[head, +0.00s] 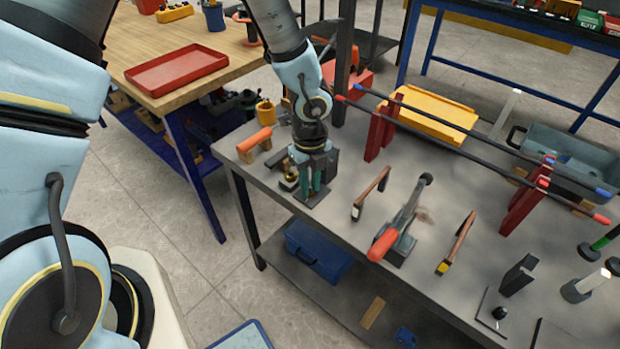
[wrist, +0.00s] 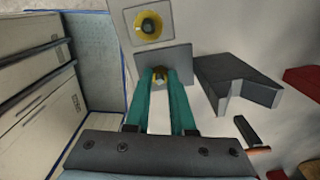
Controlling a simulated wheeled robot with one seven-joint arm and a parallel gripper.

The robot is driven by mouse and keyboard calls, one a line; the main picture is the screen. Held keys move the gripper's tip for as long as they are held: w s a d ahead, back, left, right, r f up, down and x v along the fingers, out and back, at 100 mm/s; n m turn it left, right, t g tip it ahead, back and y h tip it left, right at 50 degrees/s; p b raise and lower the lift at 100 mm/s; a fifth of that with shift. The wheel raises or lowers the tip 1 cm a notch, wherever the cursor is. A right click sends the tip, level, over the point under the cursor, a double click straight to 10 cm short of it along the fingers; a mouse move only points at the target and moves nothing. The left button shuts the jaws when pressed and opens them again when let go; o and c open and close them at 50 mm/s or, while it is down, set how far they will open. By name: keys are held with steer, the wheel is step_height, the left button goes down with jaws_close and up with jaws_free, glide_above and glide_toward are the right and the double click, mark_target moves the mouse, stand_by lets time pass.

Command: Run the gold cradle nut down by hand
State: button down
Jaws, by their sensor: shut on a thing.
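My gripper (head: 314,190) points down at the near left corner of the grey bench in the head view. A second gold round piece with a dark centre (wrist: 148,25) sits on a neighbouring plate; a brassy piece also shows left of my gripper in the head view (head: 289,180).
A dark angled block (wrist: 238,80) stands right of the fingers in the wrist view. On the bench (head: 335,235) are an orange-handled tool (head: 254,139), a red-handled clamp (head: 384,243), and red uprights (head: 381,128) carrying long dark bars. The bench's front edge is close to my gripper.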

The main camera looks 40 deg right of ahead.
mark_target(310, 189)
steer(key=m+p, duration=0.2)
steer(key=m, duration=0.3)
steer(key=shift+r+p, duration=0.1)
steer(key=shift+p, duration=0.2)
stand_by(0.4)
steer(key=c, duration=0.8)
jaws_free()
steer(key=shift+o, duration=0.2)
step_height(310, 189, up, 11)
